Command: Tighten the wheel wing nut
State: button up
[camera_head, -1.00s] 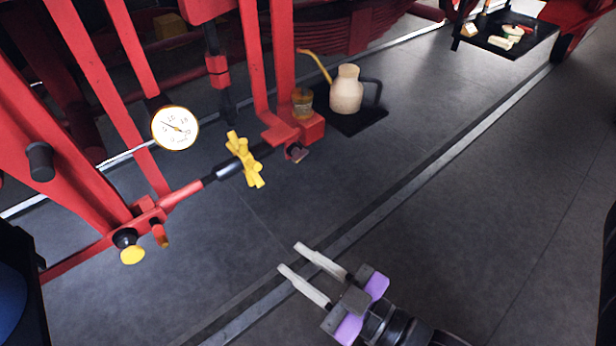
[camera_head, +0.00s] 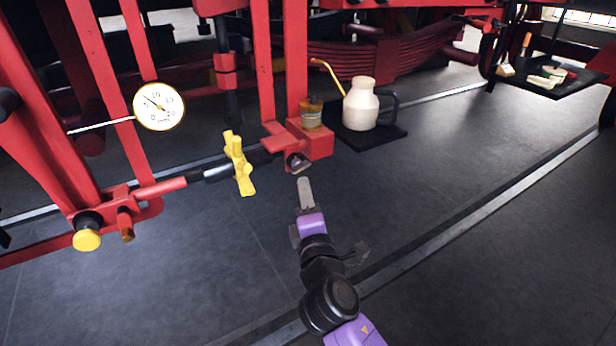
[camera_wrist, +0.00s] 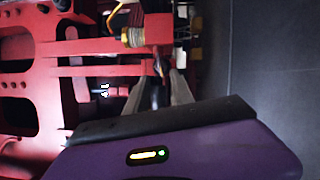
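A small dark wing-shaped nut (camera_head: 299,162) sits on the underside of a red bracket (camera_head: 318,143). I take it for the wheel wing nut. In the head view my gripper (camera_head: 304,181) is just below it, fingers pointing up at it. The fingers are seen edge-on there, one behind the other. In the wrist view my gripper (camera_wrist: 160,78) has its two grey fingers spread apart. A dark part (camera_wrist: 158,64) shows between their tips; I cannot tell whether they touch it. A yellow cross-shaped handle (camera_head: 239,165) is on a shaft to the left.
A brass-coloured cup (camera_head: 312,115) stands on the bracket. A cream oil can (camera_head: 361,103) stands on a black tray (camera_head: 391,134). A gauge (camera_head: 159,106) and a yellow knob (camera_head: 87,239) are left. The floor (camera_head: 470,150) at right is clear.

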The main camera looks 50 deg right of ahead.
aim_at(299, 166)
jog(key=x, duration=0.7)
jog(key=shift+w+d, duration=0.25)
jog(key=shift+w, duration=0.05)
jog(key=shift+c, duration=0.4)
grip_shut()
